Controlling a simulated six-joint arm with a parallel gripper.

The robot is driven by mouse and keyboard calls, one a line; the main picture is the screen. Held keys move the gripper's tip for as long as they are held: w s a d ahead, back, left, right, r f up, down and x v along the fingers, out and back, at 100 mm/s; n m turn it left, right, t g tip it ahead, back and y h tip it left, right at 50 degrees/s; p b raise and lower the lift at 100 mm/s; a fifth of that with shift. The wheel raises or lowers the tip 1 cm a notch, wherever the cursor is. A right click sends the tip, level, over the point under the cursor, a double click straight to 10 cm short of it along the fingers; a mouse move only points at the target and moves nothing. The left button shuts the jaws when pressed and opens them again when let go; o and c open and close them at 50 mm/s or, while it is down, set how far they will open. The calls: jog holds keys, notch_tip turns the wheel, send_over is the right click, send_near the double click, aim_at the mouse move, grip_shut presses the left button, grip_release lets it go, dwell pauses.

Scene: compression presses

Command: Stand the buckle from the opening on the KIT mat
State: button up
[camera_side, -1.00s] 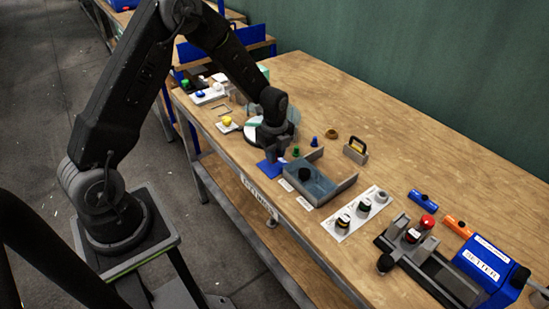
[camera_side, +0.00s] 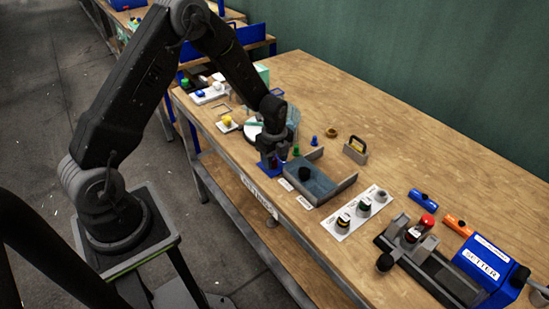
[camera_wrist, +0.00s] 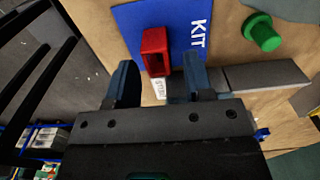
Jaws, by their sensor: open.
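A red buckle (camera_wrist: 155,51) stands on the blue KIT mat (camera_wrist: 182,18) in the wrist view, near the mat's edge. It is a hollow rectangular frame. My gripper (camera_wrist: 159,65) is open, with one dark finger on either side of the buckle's line. The buckle shows between and just beyond the fingertips; I cannot tell whether either finger touches it. In the side view, my gripper (camera_side: 272,158) is low over the blue mat (camera_side: 264,170), and the buckle is too small and covered to make out clearly.
A grey-walled tray (camera_side: 338,186) with a black knob lies right of the mat. A green peg (camera_wrist: 263,33) stands close by. A white plate (camera_side: 361,212) with several knobs and the blue SETTER box (camera_side: 488,263) are farther right.

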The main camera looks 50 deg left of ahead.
jog(key=shift+r, duration=0.15)
notch_tip(320, 180, up, 12)
notch_tip(320, 180, up, 8)
jog(key=n+t, duration=0.1)
jog(key=n, duration=0.3)
send_over(274, 160)
jog(key=s+d, duration=0.3)
jog(key=s, duration=0.1)
jog(key=s+d+r+n+t, duration=0.2)
jog(key=s+d+r+n, duration=0.1)
jog(key=s+n, duration=0.4)
jog(key=s+d+r+n+t, duration=0.2)
jog(key=s+r+n, duration=0.4)
jog(key=s, duration=0.5)
jog(key=shift+s+d+r+n+t, duration=0.25)
jog(key=shift+d+n, duration=0.25)
jog(key=shift+d, duration=0.25)
